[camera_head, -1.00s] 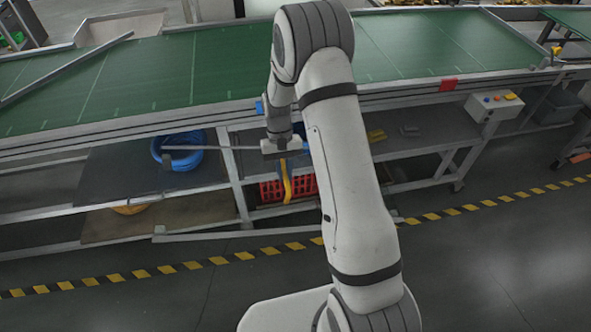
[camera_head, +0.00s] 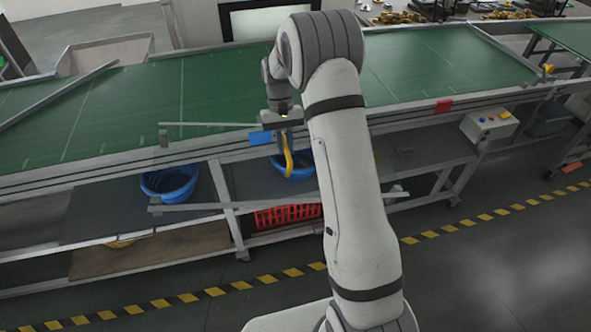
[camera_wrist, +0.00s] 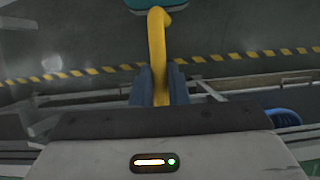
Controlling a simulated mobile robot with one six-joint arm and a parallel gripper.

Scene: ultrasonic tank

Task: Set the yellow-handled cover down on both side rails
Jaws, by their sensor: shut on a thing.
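My gripper (camera_head: 285,133) is shut on the upright yellow handle (camera_head: 289,162) of the cover, beside the conveyor's near edge. The handle also shows between the jaws in the wrist view (camera_wrist: 156,45). Two long thin grey bars, a lower one (camera_head: 190,208) and an upper one (camera_head: 215,124), move with the gripper and seem to belong to the cover. I cannot make out a panel between them. My arm hides part of both bars. The conveyor's near side rail (camera_head: 100,176) runs behind the handle; I cannot tell any contact.
A green conveyor belt (camera_head: 130,105) lies behind. Below it are a blue tub (camera_head: 168,183), another blue tub (camera_head: 265,165) behind the handle and a red crate (camera_head: 287,215). A control box (camera_head: 489,125) hangs on the right. The floor in front, with striped tape (camera_head: 240,285), is clear.

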